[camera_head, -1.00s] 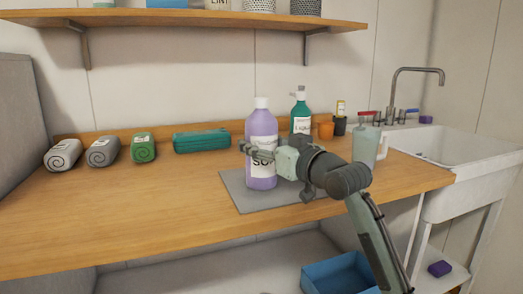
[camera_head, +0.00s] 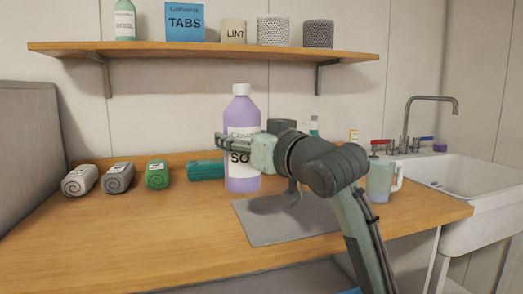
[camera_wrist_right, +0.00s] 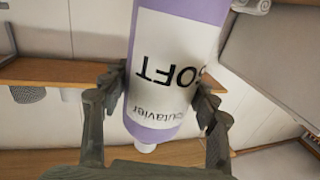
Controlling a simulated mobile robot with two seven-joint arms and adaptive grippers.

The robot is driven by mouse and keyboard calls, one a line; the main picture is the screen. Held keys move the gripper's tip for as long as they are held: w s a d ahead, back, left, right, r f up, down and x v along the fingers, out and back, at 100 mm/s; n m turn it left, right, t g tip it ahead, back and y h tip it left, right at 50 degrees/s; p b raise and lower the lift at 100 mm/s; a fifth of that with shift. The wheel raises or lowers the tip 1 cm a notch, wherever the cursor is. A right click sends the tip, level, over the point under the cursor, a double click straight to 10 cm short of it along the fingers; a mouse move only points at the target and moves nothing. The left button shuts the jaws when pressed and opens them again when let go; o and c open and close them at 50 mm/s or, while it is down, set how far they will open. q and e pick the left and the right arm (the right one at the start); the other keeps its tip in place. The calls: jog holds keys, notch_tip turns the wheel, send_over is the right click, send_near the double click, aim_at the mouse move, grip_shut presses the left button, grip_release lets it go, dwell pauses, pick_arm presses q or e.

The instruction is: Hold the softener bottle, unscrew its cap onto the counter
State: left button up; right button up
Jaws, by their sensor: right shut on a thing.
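The softener bottle (camera_head: 243,175) is purple with a white label and stands upright in the head view. Its white cap (camera_head: 241,89) is on top. My right gripper (camera_head: 222,142) is shut around the bottle's middle, reaching in from the right. The bottle is held above the counter (camera_head: 150,235), with a shadow on the grey mat (camera_head: 270,232). In the right wrist view the bottle (camera_wrist_right: 180,60) appears upside down between the two fingers, the cap (camera_wrist_right: 145,148) at the lower edge. My left gripper is not in view.
Rolled cloths (camera_head: 118,178) and a teal pack (camera_head: 205,170) lie at the back left. A jug (camera_head: 380,180) stands right of my right arm, before the sink (camera_head: 470,175). The shelf (camera_head: 200,50) hangs above. The counter's left front is clear.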

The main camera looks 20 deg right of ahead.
jog(key=shift+s+a+r, duration=0.45)
jog(key=shift+a+r, duration=0.25)
jog(key=shift+a, duration=0.1)
jog(key=shift+s+a+r, duration=0.1)
jog(key=shift+s+a, duration=0.05)
jog(key=shift+a, duration=0.05)
